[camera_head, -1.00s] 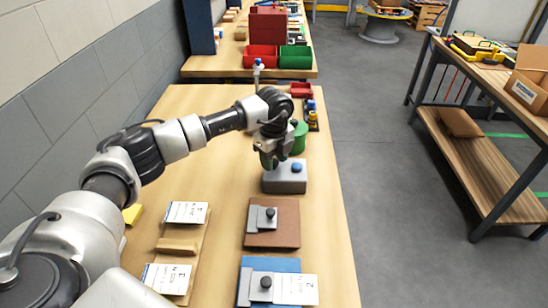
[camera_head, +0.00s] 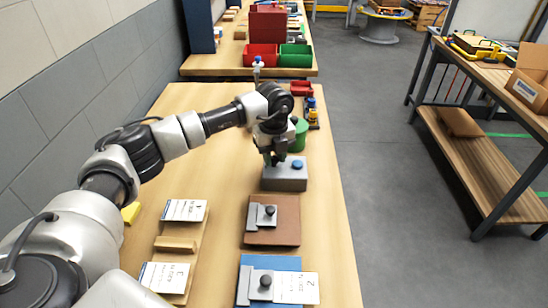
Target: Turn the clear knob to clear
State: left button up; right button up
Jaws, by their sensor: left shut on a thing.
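A grey box (camera_head: 284,182) stands on the long wooden table, with a round blue knob or button (camera_head: 297,164) on the right of its top. My left gripper (camera_head: 273,161) points down over the left part of the box top, beside the blue piece. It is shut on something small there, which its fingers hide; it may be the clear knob. I cannot see which way that knob points. My right gripper is not in view.
Nearer on the table (camera_head: 215,130) lie a brown plate (camera_head: 287,236) and a blue plate (camera_head: 245,291) with black-knobbed grey blocks, and a wooden holder (camera_head: 177,244) with printed cards. A green round container (camera_head: 300,138) stands just behind the gripper.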

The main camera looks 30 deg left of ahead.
aim_at(274, 158)
pick_arm(q)
jog(key=m+b, duration=0.1)
jog(key=m, duration=0.2)
jog(key=shift+m, duration=0.4)
jog(key=m+b, duration=0.1)
jog(key=m, duration=0.2)
jog(key=shift+m, duration=0.3)
jog(key=m+b, duration=0.1)
jog(key=m, duration=0.2)
jog(key=shift+w+r+m+b, duration=0.1)
jog(key=shift+m+b, duration=0.45)
jog(key=shift+m, duration=1.15)
jog(key=o, duration=0.9)
notch_tip(274, 158, up, 11)
jog(key=b, duration=0.1)
